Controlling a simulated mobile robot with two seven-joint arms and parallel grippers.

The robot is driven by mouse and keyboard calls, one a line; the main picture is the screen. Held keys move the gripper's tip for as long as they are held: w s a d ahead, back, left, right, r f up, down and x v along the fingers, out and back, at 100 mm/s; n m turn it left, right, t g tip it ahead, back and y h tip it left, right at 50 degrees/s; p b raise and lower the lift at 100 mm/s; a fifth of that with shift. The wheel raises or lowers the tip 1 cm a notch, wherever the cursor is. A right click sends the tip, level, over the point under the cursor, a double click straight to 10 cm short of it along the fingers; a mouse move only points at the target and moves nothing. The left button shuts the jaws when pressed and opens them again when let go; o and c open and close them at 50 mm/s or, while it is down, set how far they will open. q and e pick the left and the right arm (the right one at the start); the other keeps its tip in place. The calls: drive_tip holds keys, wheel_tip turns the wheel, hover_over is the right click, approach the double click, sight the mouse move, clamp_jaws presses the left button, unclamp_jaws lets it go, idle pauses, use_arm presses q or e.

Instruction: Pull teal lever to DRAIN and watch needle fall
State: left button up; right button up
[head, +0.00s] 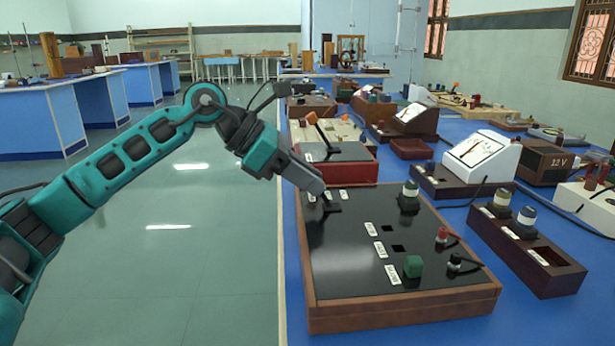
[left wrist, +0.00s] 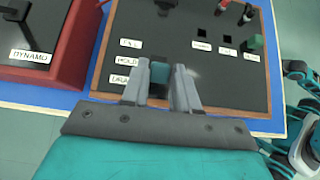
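My left gripper (head: 327,197) reaches down to the far left part of a black-topped wooden panel (head: 352,250).
The panel also bears a green knob (head: 413,266), red and black terminals and a capped post (head: 409,196). A red box (head: 342,165) with a lever stands close behind. A box with two posts (head: 527,243) is to the right. The floor at left is clear.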

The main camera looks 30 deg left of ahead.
use_arm(q)
drive_tip(key=o, duration=0.3)
drive_tip(key=shift+o, duration=0.2)
use_arm(e)
drive_tip(key=shift+s+d+f, duration=0.1)
use_arm(q)
drive_tip(key=shift+s+a+r, duration=0.1)
drive_tip(key=shift+a+r, duration=0.05)
drive_tip(key=p+v, duration=0.1)
drive_tip(key=v, duration=1.1)
drive_tip(key=shift+a+r, duration=0.15)
use_arm(e)
drive_tip(key=shift+s+d, duration=0.15)
drive_tip(key=shift+d, duration=0.05)
use_arm(q)
drive_tip(key=shift+s, duration=0.1)
use_arm(e)
drive_tip(key=shift+r, duration=0.35)
drive_tip(key=shift+a, duration=0.1)
